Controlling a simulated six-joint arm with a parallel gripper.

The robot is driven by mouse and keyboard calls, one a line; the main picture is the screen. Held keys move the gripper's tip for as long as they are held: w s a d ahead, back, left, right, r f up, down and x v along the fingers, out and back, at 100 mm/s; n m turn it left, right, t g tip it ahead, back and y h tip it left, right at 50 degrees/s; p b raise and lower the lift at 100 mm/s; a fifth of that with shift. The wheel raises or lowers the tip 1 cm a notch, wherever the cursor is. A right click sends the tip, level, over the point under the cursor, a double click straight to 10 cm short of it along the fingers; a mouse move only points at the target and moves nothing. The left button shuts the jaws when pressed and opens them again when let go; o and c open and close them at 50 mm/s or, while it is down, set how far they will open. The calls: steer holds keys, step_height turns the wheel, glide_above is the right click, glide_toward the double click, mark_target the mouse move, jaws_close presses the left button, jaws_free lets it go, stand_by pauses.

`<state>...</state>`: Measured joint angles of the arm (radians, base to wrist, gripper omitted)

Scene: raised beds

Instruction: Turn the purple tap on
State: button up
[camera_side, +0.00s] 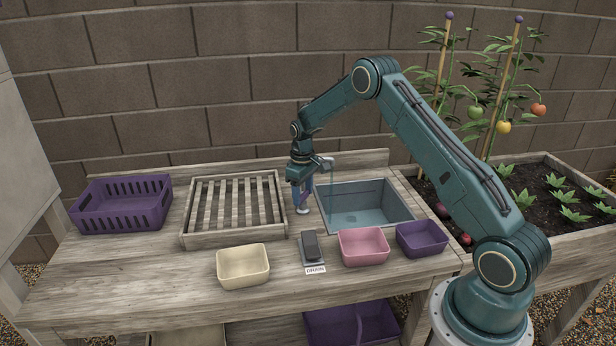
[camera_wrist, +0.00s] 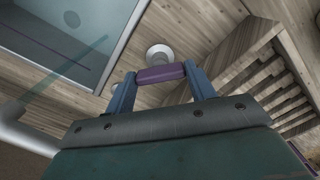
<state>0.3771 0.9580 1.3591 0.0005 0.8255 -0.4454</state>
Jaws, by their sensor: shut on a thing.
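The tap stands at the left rim of the sink, with a round pale metal base (camera_side: 302,211) that also shows in the wrist view (camera_wrist: 158,52). Its purple handle (camera_wrist: 160,73) is a short bar between the two blue fingers. My gripper (camera_wrist: 161,80) is shut on this handle; in the side view my gripper (camera_side: 302,192) points down over the tap and hides much of it. A grey spout (camera_wrist: 28,132) is partly in the wrist view. A thin translucent blue-green stream (camera_wrist: 65,68) runs from near it down into the sink (camera_side: 365,207).
A slatted rack (camera_side: 185,237) and a purple crate (camera_side: 122,221) are left of the tap. In front are a cream tub (camera_side: 243,267), a black drain pedal (camera_side: 311,246), a pink tub (camera_side: 364,256) and a purple tub (camera_side: 421,246). A planted bed (camera_side: 560,237) is right.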

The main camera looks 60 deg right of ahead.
mark_target(303, 194)
steer(key=n, duration=0.4)
steer(key=shift+w+n, duration=0.1)
steer(key=shift+n, duration=0.2)
steer(key=n, duration=0.3)
steer(key=shift+n, duration=0.4)
steer(key=o, duration=1)
steer(key=shift+r, duration=0.1)
step_height(303, 194, up, 14)
steer(key=shift+f, duration=0.15)
